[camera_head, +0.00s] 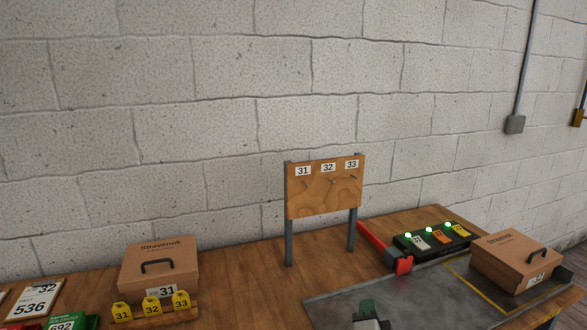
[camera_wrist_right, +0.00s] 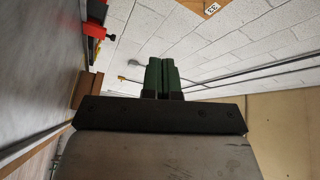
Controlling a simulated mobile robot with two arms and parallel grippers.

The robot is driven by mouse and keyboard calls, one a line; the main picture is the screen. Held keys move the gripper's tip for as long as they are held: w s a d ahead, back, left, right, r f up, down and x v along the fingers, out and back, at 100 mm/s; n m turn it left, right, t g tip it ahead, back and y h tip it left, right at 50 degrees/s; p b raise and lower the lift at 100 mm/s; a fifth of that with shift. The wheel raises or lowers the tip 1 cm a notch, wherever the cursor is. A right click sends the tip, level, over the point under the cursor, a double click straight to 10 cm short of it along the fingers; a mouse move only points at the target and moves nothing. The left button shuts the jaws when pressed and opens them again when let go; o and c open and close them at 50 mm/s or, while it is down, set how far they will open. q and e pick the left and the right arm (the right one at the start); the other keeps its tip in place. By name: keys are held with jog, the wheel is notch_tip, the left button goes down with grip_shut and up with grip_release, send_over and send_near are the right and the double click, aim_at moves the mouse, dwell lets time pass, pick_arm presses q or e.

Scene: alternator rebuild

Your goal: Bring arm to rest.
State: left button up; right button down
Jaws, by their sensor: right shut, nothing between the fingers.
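My right gripper (camera_head: 367,308) shows at the bottom of the head view, over the grey mat, with dark green fingers. In the right wrist view its two green fingers (camera_wrist_right: 161,76) are together, with nothing between them. It is apart from the boxes and the board. My left gripper is in neither view.
A wooden board (camera_head: 326,197) on posts carries tags 31, 32 and 33. Cardboard boxes stand left (camera_head: 160,270) and right (camera_head: 515,262). A black unit (camera_head: 432,240) with green lights and a red tool (camera_head: 398,264) lie behind the grey mat (camera_head: 330,308). Yellow tags (camera_head: 151,306) stand front left.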

jog(key=s+a+f+n+g+y, duration=0.3)
jog(key=s+n+y, duration=0.2)
jog(key=s+n, duration=0.25)
jog(key=s+a+f+n+g+y, duration=0.2)
jog(key=s+f+n+g+y, duration=0.15)
jog(key=s+n, duration=0.45)
jog(key=s+d+n+g+h, duration=0.1)
jog(key=s+d+g+h, duration=0.3)
jog(key=s, duration=0.8)
jog(key=s+d+n+g+h, duration=0.15)
jog(key=s+d+g, duration=0.3)
jog(key=s, duration=0.75)
notch_tip(320, 180, down, 25)
jog(key=g, duration=0.2)
jog(key=s+d+f+g, duration=0.1)
jog(key=s+d+f, duration=0.1)
jog(key=s+f, duration=1.4)
jog(key=shift+s+d+f+m, duration=0.25)
jog(key=shift+s+f+m, duration=0.1)
jog(key=shift+f, duration=0.5)
